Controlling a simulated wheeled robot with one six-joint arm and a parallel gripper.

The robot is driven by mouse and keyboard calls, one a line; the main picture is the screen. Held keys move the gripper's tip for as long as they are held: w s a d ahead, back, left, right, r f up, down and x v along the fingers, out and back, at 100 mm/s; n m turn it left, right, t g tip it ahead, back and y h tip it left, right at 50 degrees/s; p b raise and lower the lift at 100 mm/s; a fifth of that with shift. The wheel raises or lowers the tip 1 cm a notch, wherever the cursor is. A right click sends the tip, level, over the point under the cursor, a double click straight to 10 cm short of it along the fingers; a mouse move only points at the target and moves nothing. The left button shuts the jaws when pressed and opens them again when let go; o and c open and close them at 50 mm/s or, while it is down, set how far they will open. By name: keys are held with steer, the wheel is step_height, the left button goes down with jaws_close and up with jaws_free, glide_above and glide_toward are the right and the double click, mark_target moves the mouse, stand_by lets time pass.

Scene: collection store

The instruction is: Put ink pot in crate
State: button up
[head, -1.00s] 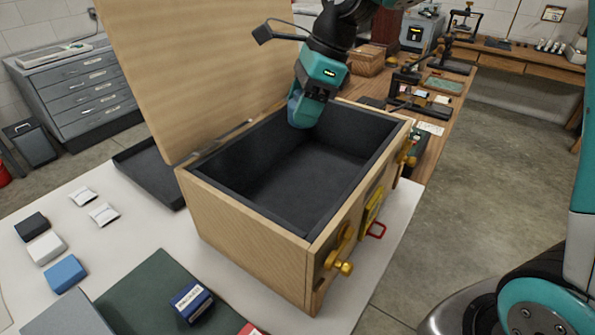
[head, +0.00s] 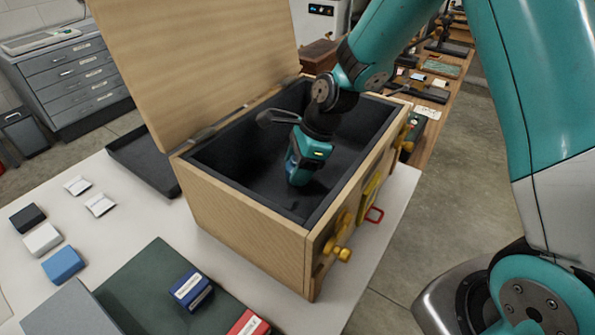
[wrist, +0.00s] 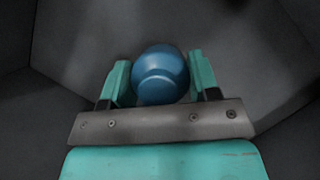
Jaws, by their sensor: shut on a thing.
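The ink pot (wrist: 160,75) is round and blue, and it sits between the two teal fingers of my gripper (wrist: 160,80) in the wrist view. My gripper is shut on it. In the head view my gripper (head: 298,178) points down inside the open wooden crate (head: 245,222), which has a dark grey lining. The crate's lid (head: 190,60) stands raised at the back left. Dark lining surrounds the pot in the wrist view. I cannot tell whether the pot touches the crate floor.
Brass latches (head: 338,240) stick out from the crate's front. A dark tray (head: 145,158) lies behind it at left. Blue, white and black blocks, white packets and a green mat (head: 140,290) with a dark blue box (head: 190,290) lie on the white table.

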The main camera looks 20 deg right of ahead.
steer(key=shift+f, duration=0.95)
steer(key=shift+f, duration=0.15)
steer(key=o, duration=1)
steer(key=w+v, duration=0.1)
steer(key=v, duration=1.1)
steer(key=s+a+r+n, duration=0.2)
steer(key=s+n, duration=0.6)
steer(key=n, duration=0.1)
steer(key=s+a+r+n, duration=0.2)
steer(key=s+r+n, duration=0.1)
steer(key=s+n, duration=0.5)
steer(key=s+a+r+n, duration=0.3)
steer(key=s+n, duration=0.4)
steer(key=n, duration=0.3)
steer(key=shift+s+r+g+b, duration=0.15)
steer(key=shift+s+g+b, duration=0.15)
steer(key=shift+s, duration=0.1)
